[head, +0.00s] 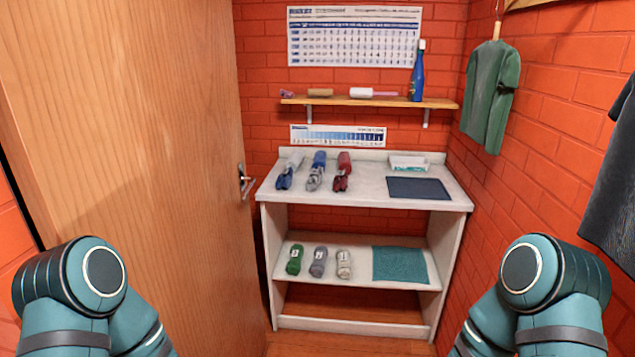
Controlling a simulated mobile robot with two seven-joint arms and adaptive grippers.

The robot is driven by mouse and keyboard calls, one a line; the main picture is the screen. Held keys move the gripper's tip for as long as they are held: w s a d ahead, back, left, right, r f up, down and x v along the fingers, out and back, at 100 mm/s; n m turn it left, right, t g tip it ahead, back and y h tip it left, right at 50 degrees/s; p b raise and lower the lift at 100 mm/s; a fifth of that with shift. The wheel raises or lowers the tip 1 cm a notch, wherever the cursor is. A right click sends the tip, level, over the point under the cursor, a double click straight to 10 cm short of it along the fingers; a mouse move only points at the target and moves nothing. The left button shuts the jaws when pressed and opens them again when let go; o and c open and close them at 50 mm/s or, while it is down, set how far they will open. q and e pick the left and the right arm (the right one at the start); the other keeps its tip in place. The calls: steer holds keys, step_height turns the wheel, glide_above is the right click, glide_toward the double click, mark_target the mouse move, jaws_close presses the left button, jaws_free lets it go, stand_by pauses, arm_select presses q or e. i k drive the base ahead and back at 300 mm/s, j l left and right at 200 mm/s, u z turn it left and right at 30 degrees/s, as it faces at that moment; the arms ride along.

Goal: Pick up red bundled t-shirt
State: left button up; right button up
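A red bundled t-shirt (343,172) lies on the white top of the shelf unit (364,199), rolled up and pointing toward the wall. It is the rightmost of three bundles in a row. A blue and grey bundle (317,171) lies just left of it, and a blue and white bundle (290,171) lies at the far left. Only the upper links of my two arms show, at the lower left and lower right. Both grippers are out of the picture, well away from the red bundle.
A wooden door (130,130) stands at the left, close to the unit. A dark blue mat (418,188) and a white tray (409,162) are on the top's right. Rolled bundles and a teal cloth (399,265) lie below. A wall shelf (370,102) hangs above.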

mark_target(340, 180)
steer(key=i+z, duration=0.1)
steer(key=i, duration=0.75)
steer(key=i+j+z, duration=0.15)
steer(key=i, duration=0.65)
